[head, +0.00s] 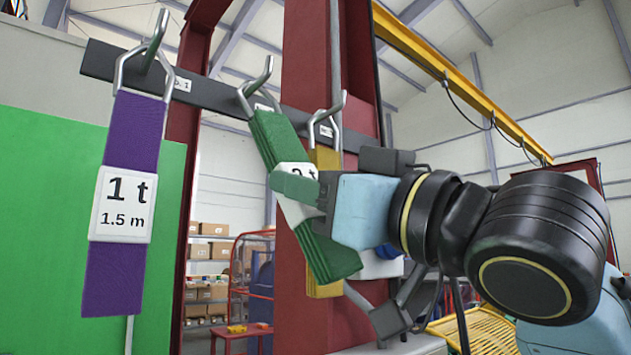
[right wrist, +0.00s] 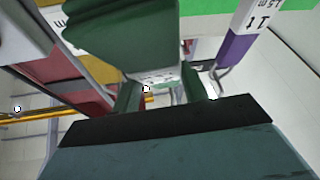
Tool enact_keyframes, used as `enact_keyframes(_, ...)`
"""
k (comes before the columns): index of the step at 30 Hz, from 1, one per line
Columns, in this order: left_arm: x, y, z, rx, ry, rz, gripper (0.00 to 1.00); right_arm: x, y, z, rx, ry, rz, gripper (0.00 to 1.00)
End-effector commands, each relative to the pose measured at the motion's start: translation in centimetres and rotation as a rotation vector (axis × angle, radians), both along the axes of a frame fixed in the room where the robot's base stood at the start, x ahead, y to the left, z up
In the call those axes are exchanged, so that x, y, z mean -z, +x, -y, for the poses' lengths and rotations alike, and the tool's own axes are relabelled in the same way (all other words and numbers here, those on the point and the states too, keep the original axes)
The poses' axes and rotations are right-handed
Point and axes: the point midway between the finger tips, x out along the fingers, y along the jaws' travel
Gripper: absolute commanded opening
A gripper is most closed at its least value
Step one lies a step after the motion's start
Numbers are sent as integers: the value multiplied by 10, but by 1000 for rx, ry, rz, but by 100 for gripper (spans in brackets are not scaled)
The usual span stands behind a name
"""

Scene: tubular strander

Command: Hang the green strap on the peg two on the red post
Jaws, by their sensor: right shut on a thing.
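The green strap (head: 335,257) has a metal loop at its top and a white label. It hangs tilted, its lower end toward the right. Its loop overlaps the second peg (head: 262,76) on the dark bar of the red post (head: 308,60); I cannot tell for certain whether the loop is around the peg. My right gripper (head: 298,190) is shut on the strap at its label, coming from the right. The strap (right wrist: 120,30) and the gripper's fingers (right wrist: 162,88) also show in the right wrist view. My left gripper is not in view.
A purple strap (head: 122,200) labelled 1 t, 1.5 m hangs on the peg to the left. A yellow strap (head: 325,158) hangs just right of and partly behind the green one. A green panel (head: 45,220) stands at left; shelves with boxes (head: 212,250) stand behind.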

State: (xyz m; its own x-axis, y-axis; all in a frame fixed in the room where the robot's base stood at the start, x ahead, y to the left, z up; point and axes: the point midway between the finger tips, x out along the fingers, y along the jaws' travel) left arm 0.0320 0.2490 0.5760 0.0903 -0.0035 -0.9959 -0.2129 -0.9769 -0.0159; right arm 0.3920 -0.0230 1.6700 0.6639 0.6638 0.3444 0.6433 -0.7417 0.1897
Motion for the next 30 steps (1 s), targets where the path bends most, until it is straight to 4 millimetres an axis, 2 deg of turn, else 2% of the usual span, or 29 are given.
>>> enact_keyframes(11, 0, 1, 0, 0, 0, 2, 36, -1, 0, 0, 1, 1, 2, 10)
enact_keyframes(12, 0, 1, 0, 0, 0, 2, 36, -1, 0, 0, 1, 2, 3, 46)
enact_keyframes(17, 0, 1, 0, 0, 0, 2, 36, -1, 0, 0, 1, 2, 1, 67)
enact_keyframes(26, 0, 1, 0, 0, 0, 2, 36, 1, 0, 1, 0, -1, -1, 69)
enact_keyframes(30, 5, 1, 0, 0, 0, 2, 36, 6, -8, 9, 1, 0, 1, 69)
